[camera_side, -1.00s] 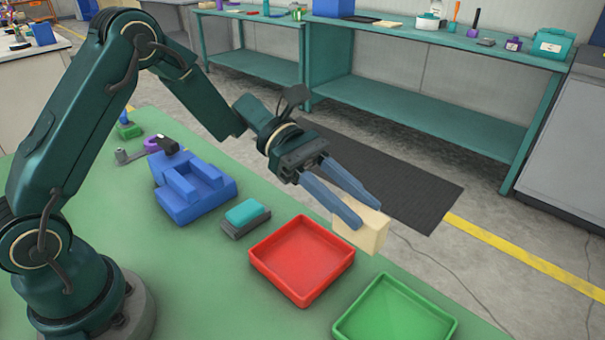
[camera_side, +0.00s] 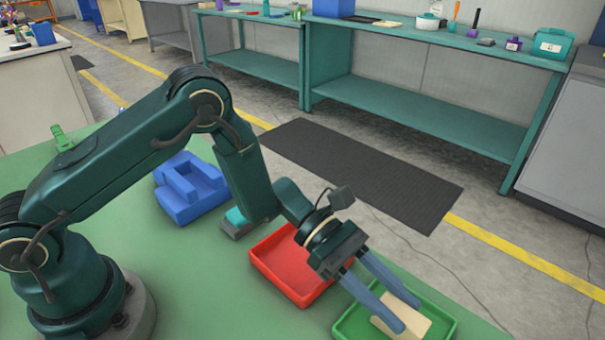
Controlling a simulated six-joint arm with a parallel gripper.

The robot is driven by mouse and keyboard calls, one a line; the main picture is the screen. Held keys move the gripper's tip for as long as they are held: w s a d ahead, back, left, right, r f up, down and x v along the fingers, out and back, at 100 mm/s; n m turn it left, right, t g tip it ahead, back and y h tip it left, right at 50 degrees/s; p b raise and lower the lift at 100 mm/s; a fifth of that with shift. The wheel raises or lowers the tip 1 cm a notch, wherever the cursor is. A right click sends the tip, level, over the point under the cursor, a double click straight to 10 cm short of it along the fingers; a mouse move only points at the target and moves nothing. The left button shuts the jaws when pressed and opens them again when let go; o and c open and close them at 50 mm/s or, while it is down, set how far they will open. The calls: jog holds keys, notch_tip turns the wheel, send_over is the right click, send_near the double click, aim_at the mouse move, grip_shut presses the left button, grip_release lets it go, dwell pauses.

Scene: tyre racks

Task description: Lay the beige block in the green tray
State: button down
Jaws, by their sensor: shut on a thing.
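The beige block (camera_side: 408,318) is between the blue fingers of my gripper (camera_side: 411,317), which are shut on it. The block is tilted and low over the green tray (camera_side: 447,327), inside its outline in the picture. I cannot tell whether it touches the tray floor. The near finger covers part of the block, and the tray's near edge is cut off by the bottom of the frame.
A red tray (camera_side: 283,262) stands empty just left of the green tray, partly behind my arm. A blue fixture (camera_side: 190,190) and a teal block (camera_side: 236,217) on a dark base sit further left. The green table's edge runs close along the trays' far side.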

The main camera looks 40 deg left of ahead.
jog(key=shift+f, duration=0.1)
jog(key=c, duration=0.5)
grip_release()
